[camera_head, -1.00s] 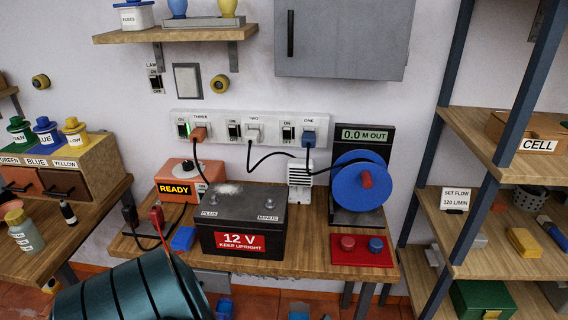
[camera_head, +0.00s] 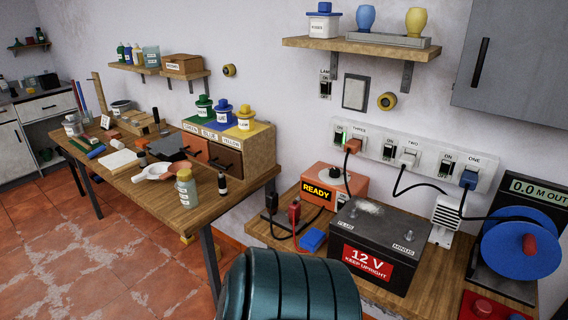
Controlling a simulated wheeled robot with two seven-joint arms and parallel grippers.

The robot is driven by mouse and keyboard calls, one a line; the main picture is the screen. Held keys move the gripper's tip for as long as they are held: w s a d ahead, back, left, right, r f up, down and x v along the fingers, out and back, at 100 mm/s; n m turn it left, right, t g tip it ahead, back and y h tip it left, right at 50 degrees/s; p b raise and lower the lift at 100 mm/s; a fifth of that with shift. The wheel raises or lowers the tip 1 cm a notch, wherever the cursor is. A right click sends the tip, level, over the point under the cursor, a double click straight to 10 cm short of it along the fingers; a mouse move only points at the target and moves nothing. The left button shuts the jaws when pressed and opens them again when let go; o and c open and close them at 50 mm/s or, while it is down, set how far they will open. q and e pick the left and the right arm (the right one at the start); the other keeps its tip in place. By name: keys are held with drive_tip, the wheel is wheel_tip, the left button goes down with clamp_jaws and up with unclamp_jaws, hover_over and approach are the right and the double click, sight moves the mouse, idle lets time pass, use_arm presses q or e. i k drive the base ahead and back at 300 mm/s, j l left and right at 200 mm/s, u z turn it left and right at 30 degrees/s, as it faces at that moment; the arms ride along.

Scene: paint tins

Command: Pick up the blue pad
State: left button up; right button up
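A small blue block (camera_head: 312,240), the likeliest blue pad, lies on the wooden bench (camera_head: 262,229) just left of the black 12 V battery (camera_head: 377,238). It lies in front of the orange READY box (camera_head: 333,186). A smaller blue piece (camera_head: 96,151) lies on the long table at the left, among other small items; I cannot tell what it is. Neither of my grippers shows in this view.
A dark teal ribbed cylinder (camera_head: 290,287) fills the bottom middle, in front of the bench. Red and black clips with leads (camera_head: 294,211) stand close to the blue block. The long wooden table (camera_head: 135,190) is at left. The tiled floor (camera_head: 60,255) is open at lower left.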

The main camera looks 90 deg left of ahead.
sight(314, 237)
drive_tip(key=u, duration=2.5)
